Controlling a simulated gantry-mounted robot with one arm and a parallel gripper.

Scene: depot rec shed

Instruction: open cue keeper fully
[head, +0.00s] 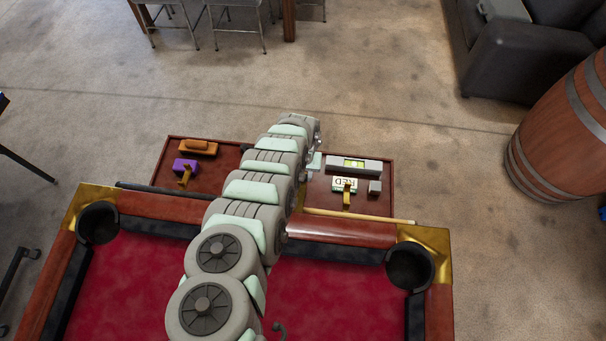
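My arm reaches over the pool table to a brown wooden board behind its far rail, and hides the middle of that board. My gripper (314,163) is at the arm's far end above the board; its fingers are too small and covered to show whether they are open. A light wooden cue (362,215) lies along the far rail at right, its left part hidden by my arm. Small yellow upright pieces stand at left (185,178) and right (346,200), and another (301,196) shows partly beside my arm. I cannot tell which part is the cue keeper, or how far open it is.
On the board (228,178) are an orange-brown block (198,147), a purple block (184,165), a spirit level (356,165), a "RED" label (344,184) and a grey cube (375,187). A barrel (560,135) stands at right.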

